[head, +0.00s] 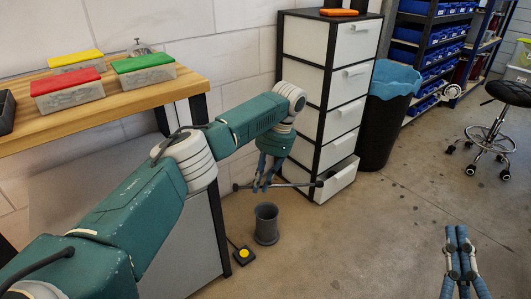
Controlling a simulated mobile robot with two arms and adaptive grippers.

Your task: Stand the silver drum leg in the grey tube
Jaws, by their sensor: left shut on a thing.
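My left gripper (262,187) is in the middle of the head view, pointing down and shut on the drum leg (293,185). The leg is a thin rod lying roughly level across the fingers, with a small end at the left and a thicker dark end at the right, close to the drawer cabinet. The grey tube (266,226) stands upright on the floor, open at the top, below the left gripper and apart from the leg. My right gripper (457,230) is at the bottom right, away from both, its fingers close together with nothing seen between them.
A drawer cabinet (308,45) stands behind, its lowest drawer (338,181) pulled out near the leg. A black pedal with a yellow button (243,254) lies left of the tube. A wooden bench (130,94) is left. Floor right of the tube is clear.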

